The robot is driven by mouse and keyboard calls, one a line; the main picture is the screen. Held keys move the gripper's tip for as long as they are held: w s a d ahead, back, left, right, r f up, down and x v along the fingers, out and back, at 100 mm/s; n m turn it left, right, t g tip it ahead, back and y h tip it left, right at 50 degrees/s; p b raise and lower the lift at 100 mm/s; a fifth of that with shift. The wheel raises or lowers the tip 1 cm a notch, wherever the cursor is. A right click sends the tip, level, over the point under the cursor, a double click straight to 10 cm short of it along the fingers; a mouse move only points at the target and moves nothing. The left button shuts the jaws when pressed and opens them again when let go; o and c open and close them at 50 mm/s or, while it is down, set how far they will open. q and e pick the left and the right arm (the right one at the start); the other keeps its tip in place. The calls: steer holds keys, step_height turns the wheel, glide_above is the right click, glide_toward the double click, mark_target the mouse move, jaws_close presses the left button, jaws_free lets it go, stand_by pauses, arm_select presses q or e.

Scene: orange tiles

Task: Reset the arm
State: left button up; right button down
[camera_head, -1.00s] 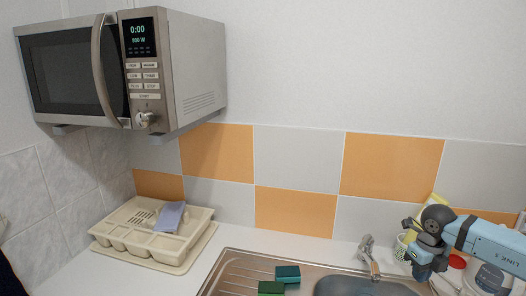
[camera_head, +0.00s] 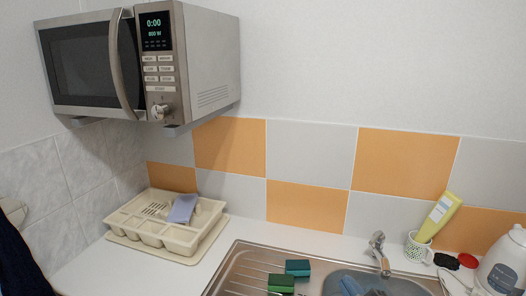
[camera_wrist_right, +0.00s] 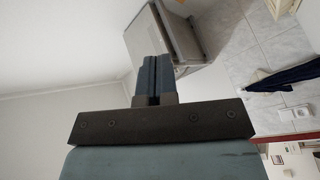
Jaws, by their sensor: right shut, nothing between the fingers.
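My right gripper (camera_head: 352,286) shows only at the bottom edge of the head view, where its blue fingers overlap the sink basin. In the right wrist view, the two fingers (camera_wrist_right: 153,72) are pressed together with nothing between them. They point up in that picture, towards the microwave's underside (camera_wrist_right: 170,35). The rest of the right arm is out of the head view. My left gripper is in neither view.
The microwave (camera_head: 205,70) hangs at the upper left. A cutlery tray (camera_head: 178,241) with a cloth (camera_head: 182,208) lies on the counter. Two sponges (camera_head: 297,267) are on the drainer, beside the faucet (camera_head: 378,246). A yellow bottle (camera_head: 438,216) and kettle (camera_head: 505,262) stand right.

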steer(key=s+d+f+m+g+h, duration=0.7)
steer(key=s+f+m, duration=0.2)
steer(key=s+f, duration=0.1)
steer(key=s+d+f+m+g+y, duration=0.1)
steer(key=s+f+m+g, duration=0.2)
steer(key=s, duration=0.5)
steer(key=s+d+f+g+y, duration=0.1)
steer(key=s+f+g, duration=0.2)
steer(key=s+g, duration=0.35)
steer(key=w+a+f+t+y, duration=0.1)
steer(key=w+a+f+t, duration=0.1)
steer(key=f, duration=0.4)
steer(key=w+a+f+n+t+y, duration=0.1)
steer(key=w+a+f+t, duration=0.1)
steer(key=a+f+t, duration=0.3)
step_height(320, 180, down, 2)
steer(key=shift+w+f+t, duration=0.2)
steer(key=shift+t, duration=0.65)
